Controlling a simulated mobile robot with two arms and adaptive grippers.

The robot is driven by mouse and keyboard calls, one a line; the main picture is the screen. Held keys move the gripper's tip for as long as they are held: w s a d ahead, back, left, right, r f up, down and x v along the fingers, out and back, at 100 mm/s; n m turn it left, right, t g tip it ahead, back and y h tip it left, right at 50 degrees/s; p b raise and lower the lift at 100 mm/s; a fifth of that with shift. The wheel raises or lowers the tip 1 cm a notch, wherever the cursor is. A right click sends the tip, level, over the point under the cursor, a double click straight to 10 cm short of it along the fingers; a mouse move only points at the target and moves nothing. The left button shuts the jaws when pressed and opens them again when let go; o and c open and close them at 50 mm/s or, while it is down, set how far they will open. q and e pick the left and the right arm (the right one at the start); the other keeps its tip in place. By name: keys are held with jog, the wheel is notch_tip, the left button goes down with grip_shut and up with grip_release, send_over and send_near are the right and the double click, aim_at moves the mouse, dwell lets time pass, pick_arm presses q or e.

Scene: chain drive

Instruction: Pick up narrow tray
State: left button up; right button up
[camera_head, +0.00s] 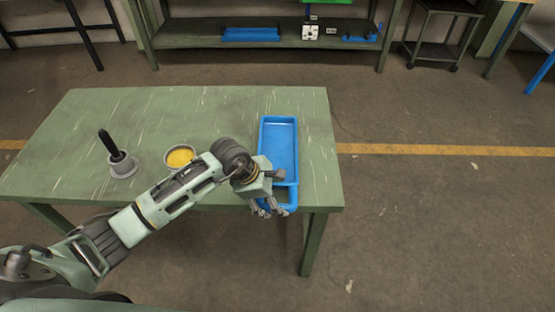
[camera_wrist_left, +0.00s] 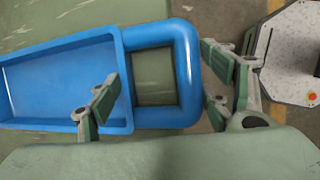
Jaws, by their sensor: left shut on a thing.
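The narrow tray (camera_head: 279,148) is a long, shallow blue tray with a loop handle at its near end. It lies lengthwise at the right end of the green table, and its handle reaches over the near edge. My left gripper (camera_head: 270,207) is at this handle and is shut on it. In the left wrist view the tray (camera_wrist_left: 60,85) looks empty, and its handle (camera_wrist_left: 186,75) is between the fingers of the left gripper (camera_wrist_left: 163,85). My left wrist hides part of the tray's near end in the head view. My right gripper is not in view.
On the green table (camera_head: 150,110), a round dish with yellow contents (camera_head: 181,157) and a grey pot with a black handle (camera_head: 122,165) stand left of the tray. The table's far left is clear. A shelf bench (camera_head: 190,38) with blue items stands behind, across open floor.

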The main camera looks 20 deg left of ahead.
pick_arm(q)
jog(key=c, duration=0.7)
jog(key=shift+w+r, duration=0.25)
jog(key=shift+r, duration=0.1)
jog(key=shift+c, duration=0.6)
jog(key=shift+f, duration=0.1)
